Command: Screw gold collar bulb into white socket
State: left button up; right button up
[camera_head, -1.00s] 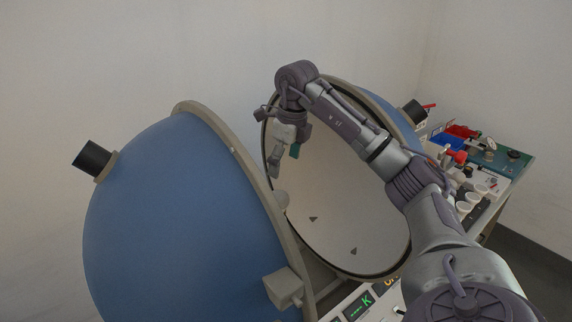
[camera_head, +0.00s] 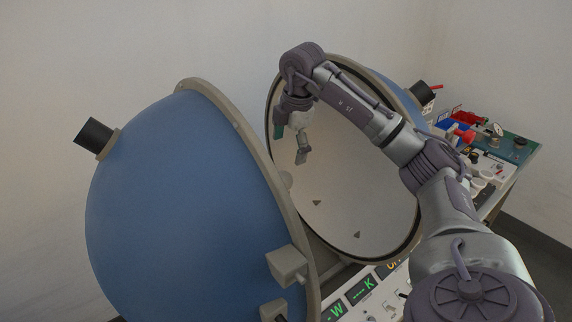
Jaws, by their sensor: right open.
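My right gripper (camera_head: 291,146) is open in front of the pale inside of the open sphere, its fingers pointing down. I see nothing between its fingers. A pale rounded thing (camera_head: 286,179), perhaps a bulb, shows just below it, partly hidden by the rim of the blue half; I cannot see its collar or what it stands in. No gold collar and no clearly white socket can be made out. My left gripper is not in view.
The blue half sphere (camera_head: 175,205) fills the left, its rim close to my gripper. The other half (camera_head: 345,205) stands open behind my arm. A bench with displays (camera_head: 362,289) runs along the front; white cups (camera_head: 479,184), a red bin (camera_head: 470,117) and a blue bin (camera_head: 447,124) lie right.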

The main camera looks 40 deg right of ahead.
aim_at(285, 174)
jog(key=p+x, duration=0.3)
jog(key=x, duration=0.9)
jog(key=shift+f, duration=0.25)
